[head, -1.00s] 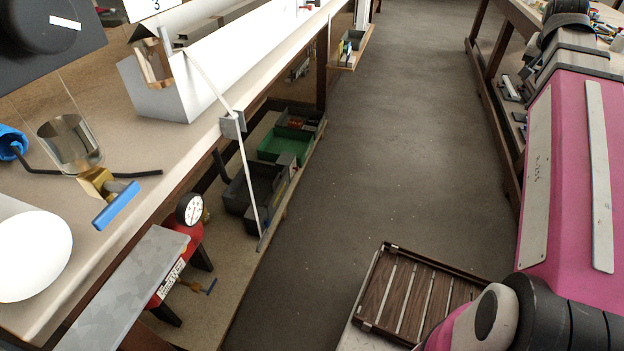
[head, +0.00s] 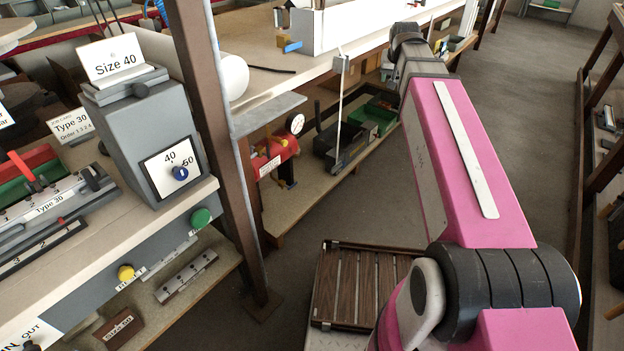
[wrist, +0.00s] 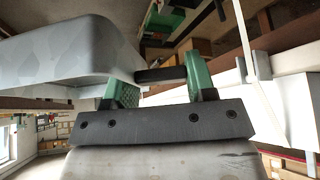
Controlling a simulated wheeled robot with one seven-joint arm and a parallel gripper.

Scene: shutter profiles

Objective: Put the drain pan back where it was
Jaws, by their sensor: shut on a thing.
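In the wrist view a grey, mottled metal pan (wrist: 75,50) fills the upper left; I take it to be the drain pan. A short dark handle (wrist: 158,75) runs from its edge to between the green fingertips of my gripper (wrist: 162,80). My gripper is shut on this handle, with the pan off to one side. In the head view my pink arm reaches away towards the long bench, and its upper end hides the gripper and the pan.
A white trough-like profile (head: 345,25) lies on the long bench. Below are a red pump with a gauge (head: 272,155) and a green bin (head: 372,120). A brown post (head: 212,120) and grey "Size 40" box (head: 150,135) stand left. The aisle floor (head: 525,130) is clear.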

